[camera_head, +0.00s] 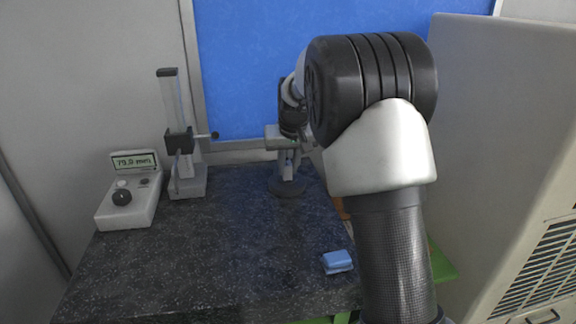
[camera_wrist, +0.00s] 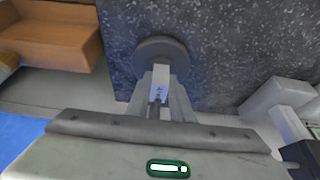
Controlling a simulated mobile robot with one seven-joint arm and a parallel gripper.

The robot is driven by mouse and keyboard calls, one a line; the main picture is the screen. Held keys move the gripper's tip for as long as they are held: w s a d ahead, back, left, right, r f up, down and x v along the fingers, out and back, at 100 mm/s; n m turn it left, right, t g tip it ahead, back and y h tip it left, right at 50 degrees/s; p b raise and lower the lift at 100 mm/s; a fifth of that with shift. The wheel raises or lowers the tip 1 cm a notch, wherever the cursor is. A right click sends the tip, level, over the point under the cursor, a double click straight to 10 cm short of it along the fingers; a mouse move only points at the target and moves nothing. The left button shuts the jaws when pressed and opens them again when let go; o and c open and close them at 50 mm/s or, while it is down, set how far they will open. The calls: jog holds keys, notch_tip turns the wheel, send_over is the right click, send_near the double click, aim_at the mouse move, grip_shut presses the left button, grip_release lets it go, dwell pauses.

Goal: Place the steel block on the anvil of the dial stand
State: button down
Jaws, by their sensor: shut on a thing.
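The steel block (camera_wrist: 161,75) is a small pale piece between the two fingers of my gripper (camera_wrist: 163,98), which are shut on it. It appears over a round dark disc (camera_wrist: 173,47) on the speckled plate; I cannot tell whether they touch. In the head view my gripper (camera_head: 288,168) is at the back of the plate, above the same disc (camera_head: 287,188). The dial stand (camera_head: 187,185) stands left of my gripper, with a grey base, upright column and dark clamp. Its base also shows at right in the wrist view (camera_wrist: 278,93). No block is visible on it.
A readout box (camera_head: 130,204) with a lit display stands left of the stand. A blue item (camera_head: 337,262) lies near the plate's right edge. An orange bin (camera_wrist: 48,36) is beside the plate. A large grey cabinet (camera_head: 500,130) stands right. The plate's middle (camera_head: 215,250) is clear.

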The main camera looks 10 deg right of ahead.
jog(key=shift+f, duration=0.15)
jog(key=c, duration=1.6)
grip_release()
jog(key=shift+o, duration=0.2)
